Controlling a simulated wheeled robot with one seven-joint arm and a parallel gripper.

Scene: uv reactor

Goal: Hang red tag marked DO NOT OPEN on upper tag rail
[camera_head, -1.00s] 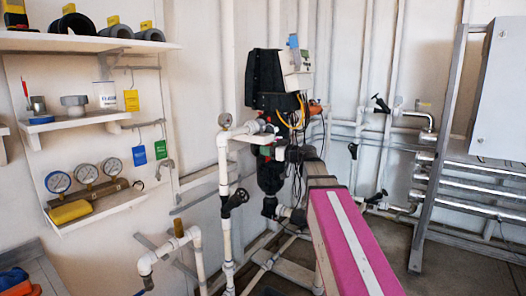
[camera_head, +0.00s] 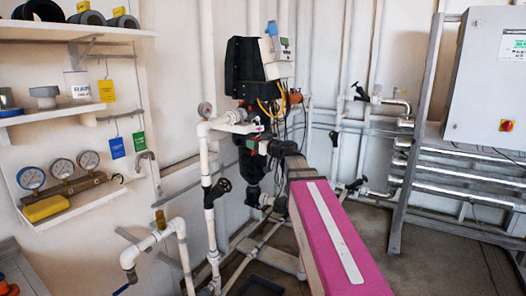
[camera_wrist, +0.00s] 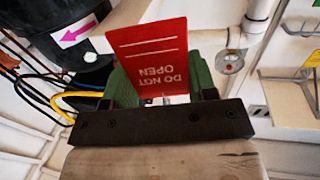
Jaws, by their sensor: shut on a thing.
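A red tag (camera_wrist: 150,58) with white text reading DO NOT OPEN stands upside down in the wrist view. My gripper (camera_wrist: 163,97) is shut on its near edge. In the head view my gripper (camera_head: 263,148) is small, in front of the pipes and dark equipment, and the tag cannot be made out clearly. The upper tag rail (camera_head: 122,57) is a thin bar under the top shelf at the left, with a yellow tag (camera_head: 107,91) hanging from it. My gripper is well to the right of that rail, apart from it.
A lower rail (camera_head: 122,114) holds a blue tag (camera_head: 117,148) and a green tag (camera_head: 139,141). White pipes (camera_head: 207,170) stand between the shelves and my arm. A grey cabinet (camera_head: 490,80) stands at the right.

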